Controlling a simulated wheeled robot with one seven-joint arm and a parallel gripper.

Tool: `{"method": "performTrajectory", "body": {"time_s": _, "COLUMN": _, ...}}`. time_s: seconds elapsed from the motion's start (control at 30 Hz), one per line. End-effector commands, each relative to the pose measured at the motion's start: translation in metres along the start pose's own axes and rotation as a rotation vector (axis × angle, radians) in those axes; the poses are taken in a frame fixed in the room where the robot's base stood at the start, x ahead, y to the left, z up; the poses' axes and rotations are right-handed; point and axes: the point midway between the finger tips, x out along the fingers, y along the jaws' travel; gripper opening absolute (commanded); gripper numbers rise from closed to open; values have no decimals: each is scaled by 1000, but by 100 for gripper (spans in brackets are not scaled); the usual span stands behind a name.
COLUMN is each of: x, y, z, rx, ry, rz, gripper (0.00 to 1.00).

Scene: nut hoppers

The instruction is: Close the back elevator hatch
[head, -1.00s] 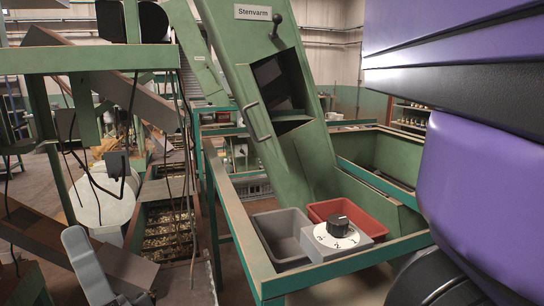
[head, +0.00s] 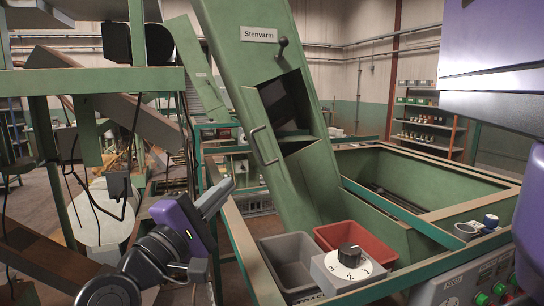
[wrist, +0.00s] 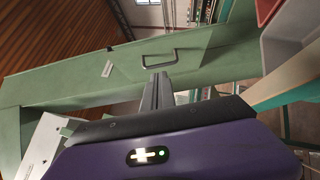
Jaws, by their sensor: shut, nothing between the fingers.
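A near green elevator (head: 236,75), labelled Stenvarm, leans upward in the head view. Its side has a dark opening (head: 284,102), a bar handle (head: 263,145) and a black-knobbed lever (head: 281,46). A second green elevator (head: 206,98) stands behind it, mostly hidden; I cannot make out its hatch. My gripper (head: 217,196) is shut and empty, left of the near elevator in the picture. In the wrist view, my gripper's fingers (wrist: 157,92) point at a green panel (wrist: 205,46) with a bar handle (wrist: 160,58) just beyond the tips, seemingly apart.
A grey bin (head: 289,252) and a red bin (head: 355,243) stand at the near elevator's foot, beside a dial box (head: 348,266). A green frame (head: 470,212) lies to the right, with a control panel (head: 490,292) in front. Green machinery (head: 90,82) crowds the left.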

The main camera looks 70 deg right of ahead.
Motion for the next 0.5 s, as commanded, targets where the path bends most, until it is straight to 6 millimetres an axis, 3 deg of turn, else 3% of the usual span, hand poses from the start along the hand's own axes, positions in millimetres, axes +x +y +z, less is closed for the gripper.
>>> {"method": "performTrajectory", "body": {"time_s": 0.23, "x": 17, "y": 3, "z": 2, "rx": 23, "ry": -4, "rz": 2, "gripper": 0}}
{"method": "performTrajectory", "body": {"time_s": 0.5, "x": 68, "y": 5, "z": 3, "rx": 21, "ry": -5, "rz": 2, "gripper": 0}}
